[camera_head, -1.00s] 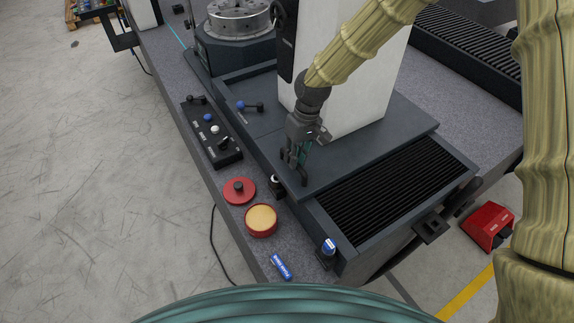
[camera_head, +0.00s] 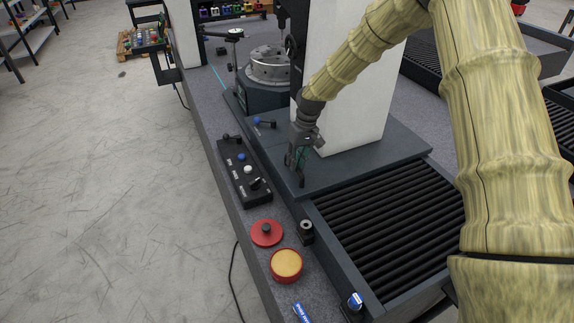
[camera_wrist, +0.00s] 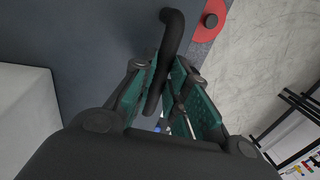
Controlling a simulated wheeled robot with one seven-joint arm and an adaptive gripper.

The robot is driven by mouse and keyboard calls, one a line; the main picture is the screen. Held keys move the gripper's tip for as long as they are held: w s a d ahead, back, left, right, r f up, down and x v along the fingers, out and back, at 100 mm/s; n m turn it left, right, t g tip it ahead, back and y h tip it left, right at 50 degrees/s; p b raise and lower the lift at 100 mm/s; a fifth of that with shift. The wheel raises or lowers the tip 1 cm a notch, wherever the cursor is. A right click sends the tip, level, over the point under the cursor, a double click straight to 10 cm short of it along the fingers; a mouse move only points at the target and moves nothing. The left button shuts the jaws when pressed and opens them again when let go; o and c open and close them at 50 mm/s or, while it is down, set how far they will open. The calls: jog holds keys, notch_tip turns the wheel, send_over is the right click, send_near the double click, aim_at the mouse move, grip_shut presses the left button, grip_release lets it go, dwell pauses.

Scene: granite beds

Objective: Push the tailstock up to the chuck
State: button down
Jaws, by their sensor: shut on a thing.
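The tailstock is a white column (camera_head: 345,95) on a dark grey base plate (camera_head: 375,155). The chuck (camera_head: 270,66) is a round slotted metal disc on a dark housing, beyond the column to the left, with a small gap between them in the picture. My gripper (camera_head: 297,172) is at the near left edge of the base plate. In the wrist view its green-padded fingers (camera_wrist: 178,100) are closed around a black curved handle (camera_wrist: 172,45) that stands on the plate. The handle's lower part is partly hidden between the fingers.
Ribbed bellows (camera_head: 390,225) lie on the near side of the plate. A control box (camera_head: 244,172), a red disc (camera_head: 266,233) and a yellow-topped red button (camera_head: 286,265) line the left edge.

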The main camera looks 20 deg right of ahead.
jog(key=shift+w+r, duration=0.15)
jog(key=shift+w, duration=0.1)
jog(key=c, duration=1.7)
grip_release()
jog(key=shift+o, duration=1.4)
notch_tip(320, 180, up, 12)
jog(key=d, duration=0.2)
jog(key=shift+w+d+f, duration=0.15)
jog(key=shift+w+f, duration=0.05)
jog(key=shift+f, duration=0.05)
jog(key=shift+f, duration=0.1)
